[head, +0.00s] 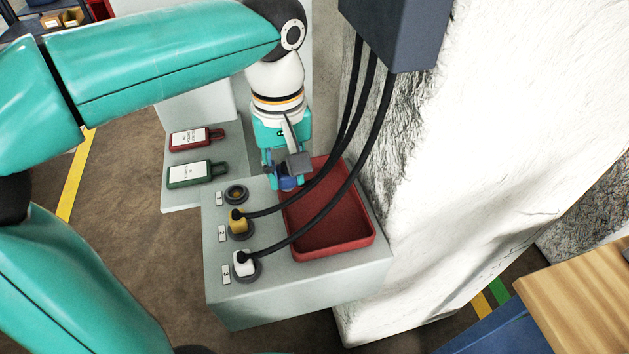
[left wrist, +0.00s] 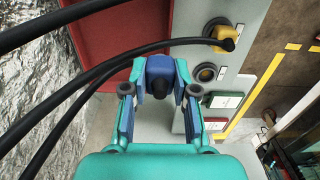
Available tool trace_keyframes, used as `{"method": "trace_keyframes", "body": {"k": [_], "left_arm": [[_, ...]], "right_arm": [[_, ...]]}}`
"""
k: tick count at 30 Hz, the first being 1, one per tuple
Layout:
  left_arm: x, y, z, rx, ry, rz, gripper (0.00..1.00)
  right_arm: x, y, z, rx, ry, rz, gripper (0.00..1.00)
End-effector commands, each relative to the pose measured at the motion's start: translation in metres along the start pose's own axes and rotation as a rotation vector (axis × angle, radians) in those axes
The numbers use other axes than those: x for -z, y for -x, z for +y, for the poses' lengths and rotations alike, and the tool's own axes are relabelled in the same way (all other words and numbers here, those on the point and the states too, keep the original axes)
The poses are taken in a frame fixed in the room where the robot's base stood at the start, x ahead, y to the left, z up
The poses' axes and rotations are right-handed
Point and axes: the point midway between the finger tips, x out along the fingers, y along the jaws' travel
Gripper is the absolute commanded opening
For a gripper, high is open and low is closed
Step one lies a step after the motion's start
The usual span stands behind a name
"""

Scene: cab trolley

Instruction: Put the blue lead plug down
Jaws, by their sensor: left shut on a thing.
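My left gripper (head: 287,178) is shut on the blue lead plug (head: 288,184), near the far left corner of the red tray (head: 330,235). In the left wrist view the blue lead plug (left wrist: 160,76) sits between the two fingers, its dark end facing the camera. A black lead runs close by it. I cannot tell whether the plug touches anything below. Socket 1 (head: 236,194) is empty. The yellow plug (head: 238,224) is at socket 2 and the white plug (head: 243,264) at socket 3. My right gripper is not in view.
Black leads hang from a dark grey box (head: 400,35) across the tray. A red tag (head: 195,138) and a green tag (head: 195,174) lie on the lower grey ledge. A rough pale wall (head: 490,130) rises on the right. The tray's near part is clear.

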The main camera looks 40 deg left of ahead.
Motion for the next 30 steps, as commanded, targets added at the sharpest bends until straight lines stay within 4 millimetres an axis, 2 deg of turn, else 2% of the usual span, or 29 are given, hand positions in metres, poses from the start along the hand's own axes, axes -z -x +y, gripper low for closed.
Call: {"method": "trace_keyframes", "body": {"k": [1,7,10,17,24,30], "left_arm": [[0.000,0.002,0.014,0.002,-0.005,-0.001,0.00],[0.000,0.002,0.054,0.001,-0.003,0.000,0.00],[0.000,-0.017,0.052,0.002,0.002,-0.002,0.00],[0.001,-0.034,0.052,0.000,0.002,-0.001,0.00],[0.000,-0.065,0.051,0.003,0.002,-0.002,0.00],[0.001,-0.070,0.056,-0.001,0.001,0.000,0.00]], "right_arm": [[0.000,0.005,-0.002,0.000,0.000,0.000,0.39],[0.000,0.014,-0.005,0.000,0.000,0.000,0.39],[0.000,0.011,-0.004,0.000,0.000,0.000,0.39],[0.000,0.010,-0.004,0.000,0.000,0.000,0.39],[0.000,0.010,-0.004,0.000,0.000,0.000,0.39],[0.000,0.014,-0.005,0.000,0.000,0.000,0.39]]}}
